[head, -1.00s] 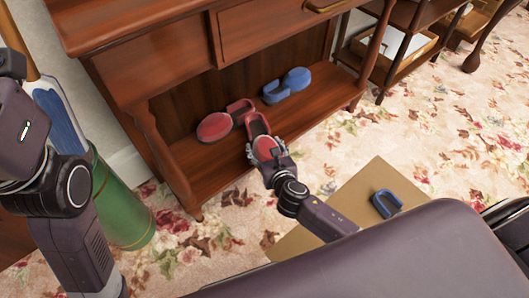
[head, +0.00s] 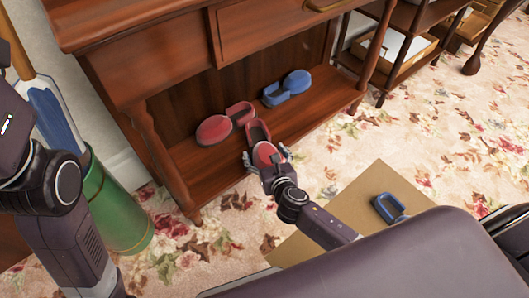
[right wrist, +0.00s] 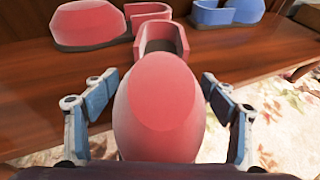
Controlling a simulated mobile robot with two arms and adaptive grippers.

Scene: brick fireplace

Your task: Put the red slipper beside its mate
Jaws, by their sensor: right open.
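The red slipper (head: 262,150) lies on the low wooden shelf, its rounded toe toward me and its open heel end pointing inward. Its mate (head: 222,124) is just behind and left, toe to the left; their heel ends are close, and I cannot tell if they touch. My right gripper (head: 266,157) is open, with a finger on each side of the near slipper's toe. In the right wrist view, gaps show between the fingers and the red slipper (right wrist: 158,95); the mate (right wrist: 90,25) is behind it. My left gripper is out of view.
A blue slipper (head: 287,87) sits farther right on the shelf (head: 205,170). Another blue slipper (head: 388,207) lies on a tan mat (head: 340,215) on the floor. A green cylinder (head: 118,215) stands left of the cabinet, whose drawer overhangs the shelf.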

